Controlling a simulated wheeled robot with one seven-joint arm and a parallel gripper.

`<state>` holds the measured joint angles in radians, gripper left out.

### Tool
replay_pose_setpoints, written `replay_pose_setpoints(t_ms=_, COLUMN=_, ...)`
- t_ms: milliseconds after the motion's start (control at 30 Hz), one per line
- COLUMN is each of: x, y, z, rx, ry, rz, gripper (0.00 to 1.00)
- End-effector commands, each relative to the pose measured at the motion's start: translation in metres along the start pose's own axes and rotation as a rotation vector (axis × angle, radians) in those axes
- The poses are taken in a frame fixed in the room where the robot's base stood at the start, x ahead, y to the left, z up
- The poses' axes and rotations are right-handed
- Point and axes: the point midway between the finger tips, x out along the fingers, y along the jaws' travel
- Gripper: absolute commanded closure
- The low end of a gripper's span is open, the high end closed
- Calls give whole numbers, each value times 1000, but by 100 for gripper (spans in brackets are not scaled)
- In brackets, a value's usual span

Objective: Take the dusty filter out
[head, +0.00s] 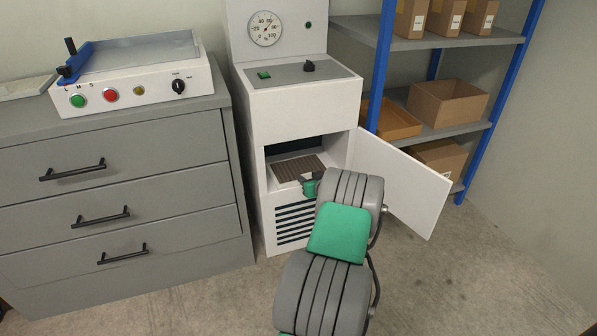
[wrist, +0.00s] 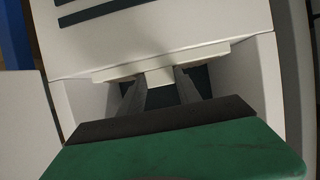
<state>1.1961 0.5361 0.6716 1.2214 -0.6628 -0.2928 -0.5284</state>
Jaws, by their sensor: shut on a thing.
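The dusty filter (head: 297,168) has a brown pleated top in a pale frame. It lies flat in the open compartment of the white machine (head: 304,105). My gripper (head: 305,182) is at the front of the compartment, at the filter's near edge. In the wrist view, my gripper's two grey fingers (wrist: 160,82) are shut on the pale tab at the middle of the filter's front edge (wrist: 210,54). The back of the filter is in the shade of the compartment, and my wrist hides part of the front edge in the head view.
The compartment door (head: 402,185) stands open to the right, close to my arm. Vent slots (head: 294,222) are below the opening. A grey drawer cabinet (head: 120,190) stands at left with a box former (head: 135,85) on top. A blue-framed shelf (head: 440,130) holds boxes at right.

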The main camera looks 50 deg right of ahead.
Motion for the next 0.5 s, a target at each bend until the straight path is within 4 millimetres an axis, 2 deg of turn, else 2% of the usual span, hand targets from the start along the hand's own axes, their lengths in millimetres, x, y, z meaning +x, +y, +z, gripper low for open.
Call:
replay_pose_setpoints(t_ms=67, x=0, y=0, z=0, rx=0, ry=0, rz=0, gripper=71)
replay_pose_setpoints(t_ms=400, x=0, y=0, z=0, rx=0, ry=0, rz=0, gripper=98)
replay_pose_setpoints(t_ms=500, x=0, y=0, z=0, rx=0, ry=1, rz=1, gripper=100)
